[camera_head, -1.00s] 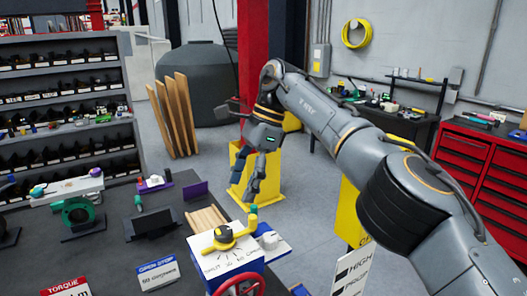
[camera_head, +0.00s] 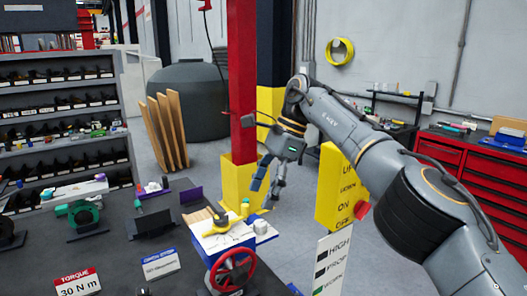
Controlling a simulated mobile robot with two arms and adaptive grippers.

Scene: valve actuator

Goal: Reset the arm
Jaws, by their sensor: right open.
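My right arm comes in from the right. Its right gripper (camera_head: 265,188) is open and empty, pointing down above the floor just behind and to the right of the valve actuator. The valve actuator (camera_head: 222,240) is a white and blue box with a yellow lever (camera_head: 216,226) on top. A red handwheel (camera_head: 231,271) is at its front. The gripper is apart from the lever in the picture. My left gripper is not in view.
A dark bench (camera_head: 120,255) holds the actuator, a green part (camera_head: 85,213) and signs. A yellow box with a red button (camera_head: 343,190) stands near my right arm. A red column (camera_head: 242,80) with a yellow base is behind the gripper. Grey floor is free at left-centre.

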